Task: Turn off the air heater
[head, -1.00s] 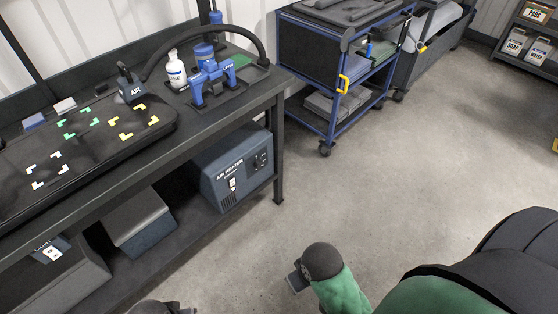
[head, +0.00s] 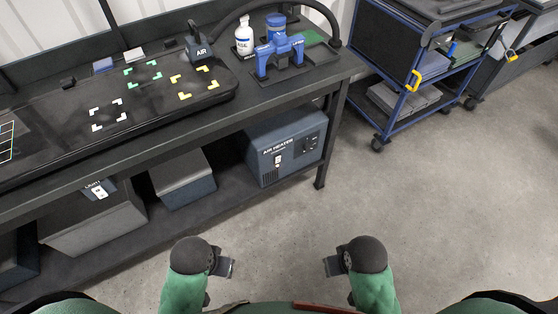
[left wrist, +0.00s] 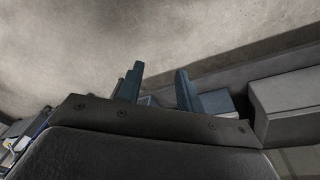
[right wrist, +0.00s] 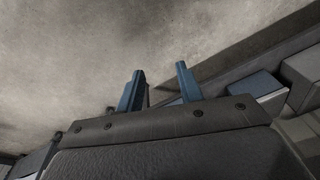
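The air heater (head: 285,148) is a blue-grey box marked "AIR HEATER" on the lower shelf under the workbench. Its front bears a small white switch plate (head: 278,160) and a dark panel (head: 310,143) on the right. I cannot read the switch position. My left gripper (head: 226,266) is low in front of the bench, below and left of the heater, apart from it. My right gripper (head: 332,265) is below and right of the heater, also apart. The left wrist view (left wrist: 160,72) and right wrist view (right wrist: 160,70) show spread fingers with nothing between them.
The workbench (head: 170,125) has a dark leg (head: 322,150) just right of the heater. A grey box (head: 183,180) and a larger unit (head: 95,220) share the lower shelf to the left. A blue cart (head: 385,110) stands at the right. The floor before the bench is clear.

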